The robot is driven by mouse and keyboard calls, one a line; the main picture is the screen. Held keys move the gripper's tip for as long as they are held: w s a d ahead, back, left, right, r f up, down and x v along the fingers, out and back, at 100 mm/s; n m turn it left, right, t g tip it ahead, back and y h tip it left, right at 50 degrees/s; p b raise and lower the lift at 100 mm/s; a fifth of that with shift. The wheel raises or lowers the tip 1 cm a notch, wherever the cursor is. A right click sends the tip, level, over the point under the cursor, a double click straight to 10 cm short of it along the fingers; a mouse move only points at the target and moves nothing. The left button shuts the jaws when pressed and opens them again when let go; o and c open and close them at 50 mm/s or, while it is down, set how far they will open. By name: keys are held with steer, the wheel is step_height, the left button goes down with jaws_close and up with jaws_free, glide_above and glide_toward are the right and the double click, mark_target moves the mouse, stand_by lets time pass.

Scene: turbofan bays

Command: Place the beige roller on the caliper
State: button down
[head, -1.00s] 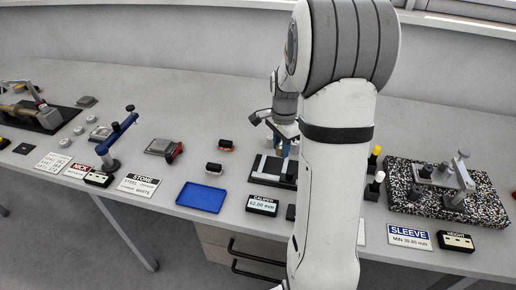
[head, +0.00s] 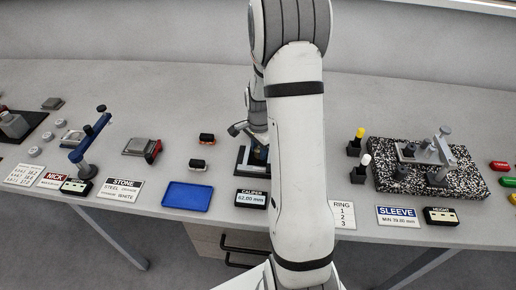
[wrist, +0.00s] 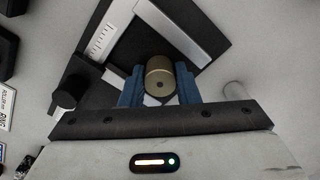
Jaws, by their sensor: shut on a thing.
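The beige roller (wrist: 159,78) is a short brassy-beige cylinder with a small hole in its end face. In the wrist view it sits between the two blue fingers of my gripper (wrist: 160,88), which is shut on it. The caliper (wrist: 126,47), a black base with a light metal scale bar and jaws, lies beyond and under the roller. I cannot tell whether the roller touches it. In the head view the caliper (head: 243,160) is partly hidden behind my arm, and the roller is hidden. The caliper display (head: 251,198) reads 62.00 mm.
An empty blue tray (head: 188,196) lies left of the caliper display. Two small dark blocks (head: 202,150) stand behind the tray. A speckled plate (head: 426,168) with a height gauge is at right, with a sleeve sign (head: 403,216) in front. A blue stand (head: 90,146) is at left.

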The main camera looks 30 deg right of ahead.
steer(key=shift+f, duration=0.15)
steer(key=c, duration=1.4)
jaws_free()
steer(key=shift+o, duration=0.2)
steer(key=s+a+r+n, duration=0.2)
steer(key=a+r, duration=0.1)
steer(key=r, duration=0.6)
steer(key=s+a+r+n, duration=0.2)
steer(key=r, duration=0.6)
steer(key=s+a+r+n+t, duration=0.1)
steer(key=s+a+r+n, duration=0.1)
steer(key=s+a+n, duration=0.2)
steer(key=s+a+r+n+t, duration=0.1)
steer(key=s+a+n, duration=0.4)
steer(key=s, duration=0.6)
steer(key=n+t, duration=0.1)
steer(key=n, duration=0.1)
steer(key=shift+s+a+r+n+b, duration=0.15)
steer(key=shift+s+r+n+b, duration=0.1)
steer(key=shift+r+n+b, duration=0.15)
